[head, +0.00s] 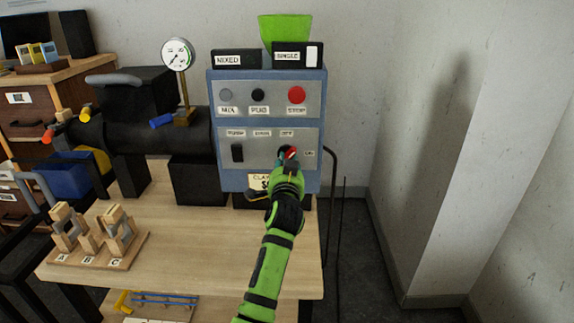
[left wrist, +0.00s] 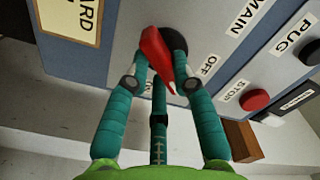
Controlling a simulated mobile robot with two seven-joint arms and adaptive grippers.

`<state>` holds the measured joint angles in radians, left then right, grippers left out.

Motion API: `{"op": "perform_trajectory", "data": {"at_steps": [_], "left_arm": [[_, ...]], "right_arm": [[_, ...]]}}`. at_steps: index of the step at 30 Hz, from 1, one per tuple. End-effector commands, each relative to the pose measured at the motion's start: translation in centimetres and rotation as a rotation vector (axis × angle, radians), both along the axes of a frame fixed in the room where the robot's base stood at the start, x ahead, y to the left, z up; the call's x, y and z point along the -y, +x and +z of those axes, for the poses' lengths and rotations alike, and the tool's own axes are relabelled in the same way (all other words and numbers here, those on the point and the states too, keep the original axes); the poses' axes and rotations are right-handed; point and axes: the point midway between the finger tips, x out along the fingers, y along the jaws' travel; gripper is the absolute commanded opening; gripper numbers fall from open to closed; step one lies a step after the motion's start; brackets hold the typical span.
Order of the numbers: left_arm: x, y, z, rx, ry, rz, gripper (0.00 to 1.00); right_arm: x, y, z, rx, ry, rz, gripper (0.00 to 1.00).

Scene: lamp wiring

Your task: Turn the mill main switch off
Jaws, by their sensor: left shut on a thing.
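The mill main switch is a red rotary handle (head: 291,153) on a dark round base, low on the right of the blue-framed control panel (head: 266,144). In the left wrist view the red handle (left wrist: 154,48) sits between my fingers, its pale tip pointing between the OFF label (left wrist: 210,66) and a partly hidden label. My left gripper (head: 288,163) is shut on the handle; its teal fingers (left wrist: 155,75) also show in the left wrist view. The fingers hide part of the switch, and its exact setting is hard to tell. My right gripper is not in view.
A pressure gauge (head: 178,54) stands left of the panel. A wooden rack (head: 97,240) stands on the bench. The bench front is mostly clear.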

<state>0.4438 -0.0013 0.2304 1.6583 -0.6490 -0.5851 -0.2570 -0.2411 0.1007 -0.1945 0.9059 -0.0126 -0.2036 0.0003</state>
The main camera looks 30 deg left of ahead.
Motion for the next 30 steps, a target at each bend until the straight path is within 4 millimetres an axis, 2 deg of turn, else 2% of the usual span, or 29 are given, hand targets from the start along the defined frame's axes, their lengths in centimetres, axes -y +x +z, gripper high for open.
{"op": "perform_trajectory", "data": {"at_steps": [15, 30], "left_arm": [[0.16, 0.08, 0.27, 0.246, -0.404, 0.0, 0.0], [0.13, 0.09, 0.38, 0.371, -0.606, -0.001, 0.0]], "right_arm": [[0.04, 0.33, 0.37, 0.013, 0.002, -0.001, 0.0], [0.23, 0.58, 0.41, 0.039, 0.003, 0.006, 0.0]]}}
